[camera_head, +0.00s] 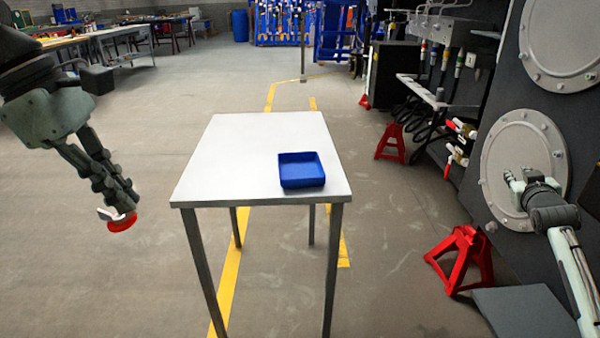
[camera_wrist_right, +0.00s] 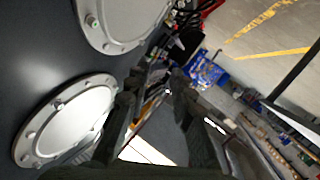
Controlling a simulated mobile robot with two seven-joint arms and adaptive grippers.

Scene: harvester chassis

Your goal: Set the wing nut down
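The wing nut (camera_head: 121,222) shows in the head view as a red round part with pale wings. It is at the tips of my left gripper (camera_head: 118,208), which is shut on it and points down. It hangs in the air left of the table, clear of the tabletop. A shallow blue tray (camera_head: 301,171) sits on the white table (camera_head: 235,150), right of its middle, and looks empty. My right gripper (camera_head: 522,183) is in front of the lower round plate on the chassis. In the right wrist view its dark fingers (camera_wrist_right: 157,100) stand apart with nothing between them.
The dark chassis wall (camera_head: 483,160) with round bolted plates (camera_head: 515,150) stands at the right. Red jack stands (camera_head: 463,260) are on the floor beside it. The table's left part is bare. Open floor lies around the table; workbenches are at the back left.

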